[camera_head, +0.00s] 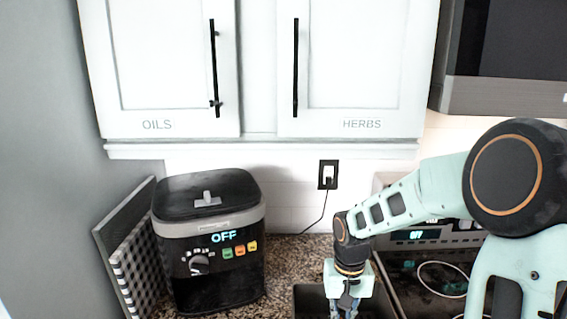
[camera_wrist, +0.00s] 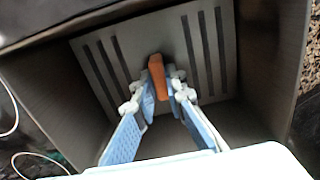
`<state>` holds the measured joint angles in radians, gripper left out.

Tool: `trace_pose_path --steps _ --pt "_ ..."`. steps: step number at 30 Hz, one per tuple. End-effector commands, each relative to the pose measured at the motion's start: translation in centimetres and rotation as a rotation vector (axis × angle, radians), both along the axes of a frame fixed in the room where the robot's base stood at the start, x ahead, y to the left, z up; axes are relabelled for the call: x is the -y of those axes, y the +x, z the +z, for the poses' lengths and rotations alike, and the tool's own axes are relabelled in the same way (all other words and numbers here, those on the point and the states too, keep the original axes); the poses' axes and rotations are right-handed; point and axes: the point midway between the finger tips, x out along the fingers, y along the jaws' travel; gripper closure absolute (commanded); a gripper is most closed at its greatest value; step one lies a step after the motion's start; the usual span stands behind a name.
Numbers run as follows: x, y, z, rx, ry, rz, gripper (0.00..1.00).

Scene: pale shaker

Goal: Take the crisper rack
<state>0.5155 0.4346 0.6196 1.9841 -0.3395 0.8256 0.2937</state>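The crisper rack (camera_wrist: 107,67) is a grey plate with dark slots and an upright orange handle (camera_wrist: 157,72) in its middle. It lies inside a dark, deep-walled container (camera_wrist: 262,75), seen from above in the wrist view. My gripper (camera_wrist: 160,92) reaches down into the container. Its two blue-padded fingers are close together, one on each side of the orange handle, and appear to press on it. In the head view my gripper (camera_head: 345,308) is at the bottom edge, over the dark container (camera_head: 308,296); the rack is hidden there.
A black air fryer (camera_head: 208,240) reading OFF stands left on the speckled counter. A board and checked cloth (camera_head: 138,265) lean beside it. A stove (camera_head: 430,270) is on the right. Cupboards (camera_head: 265,70) hang above.

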Motion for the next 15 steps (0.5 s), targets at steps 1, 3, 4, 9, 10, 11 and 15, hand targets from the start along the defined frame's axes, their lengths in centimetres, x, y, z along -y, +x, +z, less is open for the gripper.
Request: trace_pose_path --steps 1,3,4,9,10,11,15 --pt "-0.01 0.0 0.0 0.0 0.0 0.0 0.99" --pt "-0.02 0.0 0.0 0.0 0.0 0.0 1.0" --pt "-0.02 0.01 0.0 0.0 0.0 0.0 1.0" --pt "-0.02 0.03 0.06 0.001 0.0 0.0 1.0" --pt "-0.02 0.03 0.09 0.001 0.0 0.0 1.0" --pt "-0.02 0.03 0.12 0.001 0.0 0.0 1.0" --pt "-0.01 0.03 0.39 0.001 0.0 -0.001 1.0"
